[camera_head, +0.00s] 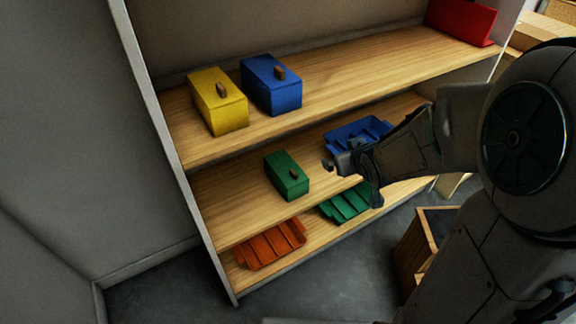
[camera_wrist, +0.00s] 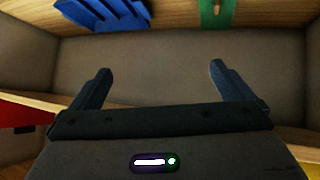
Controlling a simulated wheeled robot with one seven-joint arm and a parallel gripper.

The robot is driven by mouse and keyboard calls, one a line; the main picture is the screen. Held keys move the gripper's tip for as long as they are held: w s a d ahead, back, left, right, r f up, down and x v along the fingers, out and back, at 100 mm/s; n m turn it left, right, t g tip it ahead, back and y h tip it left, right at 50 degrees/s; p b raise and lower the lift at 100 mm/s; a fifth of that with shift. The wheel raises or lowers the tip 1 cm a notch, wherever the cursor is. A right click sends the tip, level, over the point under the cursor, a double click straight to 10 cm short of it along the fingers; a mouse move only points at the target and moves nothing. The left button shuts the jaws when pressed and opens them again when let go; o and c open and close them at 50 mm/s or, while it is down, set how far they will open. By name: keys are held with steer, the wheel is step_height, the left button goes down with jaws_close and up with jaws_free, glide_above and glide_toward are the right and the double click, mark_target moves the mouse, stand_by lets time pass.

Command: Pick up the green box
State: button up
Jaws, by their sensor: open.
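The green box (camera_head: 287,175) stands on the middle wooden shelf and has a small brown handle on its lid. In the wrist view a green piece with a brown part, likely the same box (camera_wrist: 216,12), shows at the top edge, cut off by the frame. My gripper (camera_head: 334,166) is to the right of the green box in the head view, close to it but apart. In the wrist view my gripper (camera_wrist: 160,82) has its two fingers wide apart with nothing between them.
A yellow box (camera_head: 218,101) and a blue box (camera_head: 271,85) stand on the shelf above. A blue tray (camera_head: 350,135) sits on the middle shelf behind my gripper. An orange tray (camera_head: 270,245) and a green tray (camera_head: 345,205) lie on the lowest shelf.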

mark_target(289, 170)
steer(key=w+a+f+n+t+y+b, duration=0.1)
steer(key=w+a+f+y+b, duration=0.2)
steer(key=f+b, duration=0.4)
steer(key=a+f+n+t+y+b, duration=0.15)
steer(key=a+f+b, duration=0.25)
steer(key=f, duration=0.6)
steer(key=shift+m+g+y, duration=0.25)
steer(key=shift+g+y, duration=0.1)
steer(key=shift+y, duration=0.4)
steer(key=b+x, duration=0.1)
steer(key=x, duration=0.3)
steer(key=b+x, duration=0.2)
steer(key=x, duration=0.2)
steer(key=shift+s+a, duration=0.1)
steer(key=shift+a, duration=0.2)
steer(key=x, duration=0.2)
steer(key=b+x, duration=0.1)
steer(key=x, duration=0.1)
steer(key=b+x, duration=0.1)
steer(key=x, duration=0.1)
steer(key=shift+w+a+r, duration=0.25)
steer(key=shift+a+r, duration=0.05)
steer(key=shift+r, duration=0.1)
steer(key=c, duration=1.3)
